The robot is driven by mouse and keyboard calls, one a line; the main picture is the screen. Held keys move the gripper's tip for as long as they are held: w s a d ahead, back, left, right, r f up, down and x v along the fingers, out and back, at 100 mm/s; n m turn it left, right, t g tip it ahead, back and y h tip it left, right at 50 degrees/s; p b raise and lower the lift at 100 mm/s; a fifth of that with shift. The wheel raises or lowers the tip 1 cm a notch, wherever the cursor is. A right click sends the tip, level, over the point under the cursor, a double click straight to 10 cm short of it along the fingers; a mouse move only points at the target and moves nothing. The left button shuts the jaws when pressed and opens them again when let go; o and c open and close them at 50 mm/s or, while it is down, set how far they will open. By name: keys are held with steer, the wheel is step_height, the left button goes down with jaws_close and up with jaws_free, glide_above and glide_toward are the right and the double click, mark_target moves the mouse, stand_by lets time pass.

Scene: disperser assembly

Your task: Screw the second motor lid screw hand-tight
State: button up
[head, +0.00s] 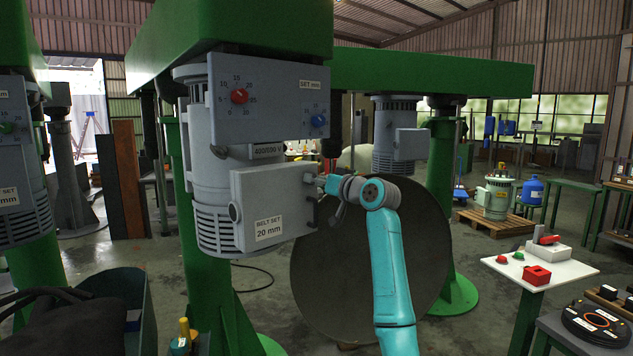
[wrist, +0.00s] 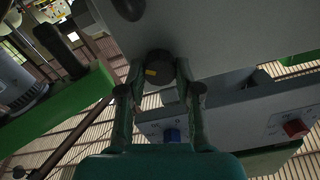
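The motor lid (head: 270,203) is a grey box cover with a "BELT SET 20 mm" label, on the front of a grey motor (head: 212,135) under a green beam. My gripper (head: 322,184) is at the right side of the lid. In the wrist view, my gripper (wrist: 159,70) has its fingers on both sides of a dark round screw head (wrist: 158,68) with a yellow mark and appears closed on it. The screw sits at the grey lid face (wrist: 215,35). Another dark round head (wrist: 130,8) shows at the top edge. Thread depth is hidden.
Above the lid is a grey control panel (head: 268,97) with red and blue knobs. A large grey disc (head: 370,265) stands behind my arm. A white-topped stand (head: 540,268) with red parts is at the right. A dark bin (head: 135,300) is at the lower left.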

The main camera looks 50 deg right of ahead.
jaws_close()
steer(key=m, duration=0.4)
steer(key=shift+m, duration=0.4)
steer(key=m, duration=0.6)
steer(key=shift+m, duration=0.3)
steer(key=m, duration=0.5)
steer(key=shift+f, duration=0.1)
steer(key=m, duration=0.5)
steer(key=shift+m, duration=0.4)
